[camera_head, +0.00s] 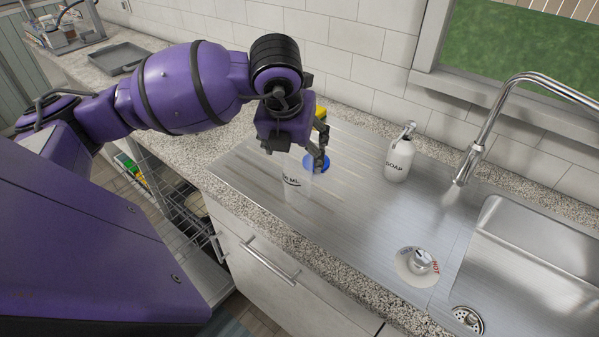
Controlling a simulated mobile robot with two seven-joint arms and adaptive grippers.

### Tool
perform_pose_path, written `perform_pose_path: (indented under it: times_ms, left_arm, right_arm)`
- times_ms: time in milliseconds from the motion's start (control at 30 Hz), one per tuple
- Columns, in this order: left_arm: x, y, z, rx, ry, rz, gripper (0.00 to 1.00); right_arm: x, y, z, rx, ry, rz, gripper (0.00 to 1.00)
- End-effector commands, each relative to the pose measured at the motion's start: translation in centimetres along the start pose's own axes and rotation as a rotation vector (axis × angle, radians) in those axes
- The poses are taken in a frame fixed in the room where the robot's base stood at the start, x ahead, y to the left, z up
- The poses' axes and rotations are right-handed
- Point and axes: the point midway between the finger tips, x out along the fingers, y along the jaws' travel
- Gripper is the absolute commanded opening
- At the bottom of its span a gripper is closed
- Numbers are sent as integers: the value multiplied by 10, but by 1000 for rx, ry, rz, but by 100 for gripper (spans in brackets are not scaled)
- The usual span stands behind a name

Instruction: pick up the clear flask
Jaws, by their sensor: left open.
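The clear flask (297,186), a see-through vessel with dark lettering, stands on the steel drainboard near the counter's front edge. My left gripper (298,154) is directly over it, pointing down, with its jaws open. One dark finger hangs at the right of the flask's top; the other finger is mostly hidden by the gripper body. The upper part of the flask is covered by the gripper, and I cannot tell whether they touch. My right gripper is out of the picture.
A blue round object (318,162) sits just behind the flask, and a yellow object (320,113) shows behind the gripper. A white soap bottle (399,158) stands to the right, before the faucet (484,135) and sink (535,245). The drainboard between is clear.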

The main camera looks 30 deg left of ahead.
Motion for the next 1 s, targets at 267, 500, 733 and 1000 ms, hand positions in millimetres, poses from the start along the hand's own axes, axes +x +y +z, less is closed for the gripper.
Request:
perform_pose_path:
  times_ms: [267,500,733,1000]
  left_arm:
    - [38,-1,1,-2,0,-1,76]
    - [51,-1,1,1,0,-1,76]
    - [51,-1,0,1,0,-2,62]
    - [51,-1,1,1,0,-2,26]
  right_arm:
    - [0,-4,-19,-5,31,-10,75]
    - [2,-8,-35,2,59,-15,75]
    - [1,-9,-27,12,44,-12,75]
    - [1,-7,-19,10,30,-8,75]
